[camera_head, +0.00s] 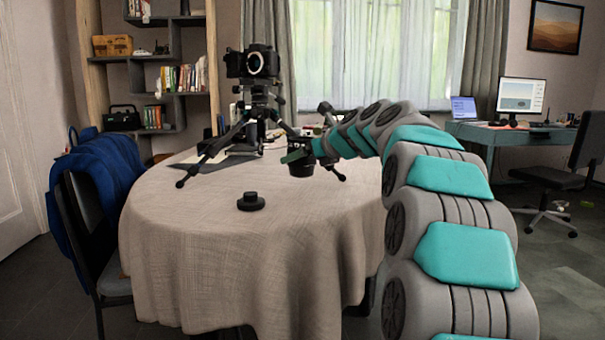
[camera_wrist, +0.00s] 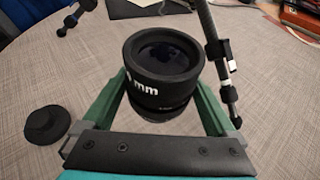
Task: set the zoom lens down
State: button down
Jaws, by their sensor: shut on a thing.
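The zoom lens (camera_wrist: 163,66) is a black cylinder with white "mm" lettering. In the wrist view it stands upright between the green fingers of my gripper (camera_wrist: 160,100), which is shut on it. In the head view the lens (camera_head: 301,168) shows as a dark shape under my gripper (camera_head: 298,156), over the right part of the table (camera_head: 190,225). I cannot tell whether its base touches the cloth. A tripod (camera_head: 257,115) with a camera body (camera_head: 251,63) on top stands on the table behind and left of the lens.
A small black stepped disc (camera_head: 250,202) lies on the cloth in front; it also shows in the wrist view (camera_wrist: 46,128). A tripod leg (camera_wrist: 218,70) passes close to the lens on its right. The front of the table is otherwise clear. A chair with a blue cloth (camera_head: 95,185) stands at left.

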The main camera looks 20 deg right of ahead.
aim_at(302, 170)
jog(key=shift+w+d+f, duration=0.1)
jog(key=shift+w+f, duration=0.05)
jog(key=shift+f, duration=0.1)
notch_tip(302, 170, down, 3)
jog(key=shift+f+b, duration=0.15)
jog(key=shift+b, duration=0.75)
grip_release()
jog(key=p+v, duration=0.1)
jog(key=v, duration=0.2)
jog(key=p+v, duration=0.1)
jog(key=v, duration=0.7)
jog(key=shift+r+p, duration=0.35)
jog(key=shift+p, duration=0.05)
jog(key=shift+s+d, duration=0.1)
jog(key=shift+s, duration=0.35)
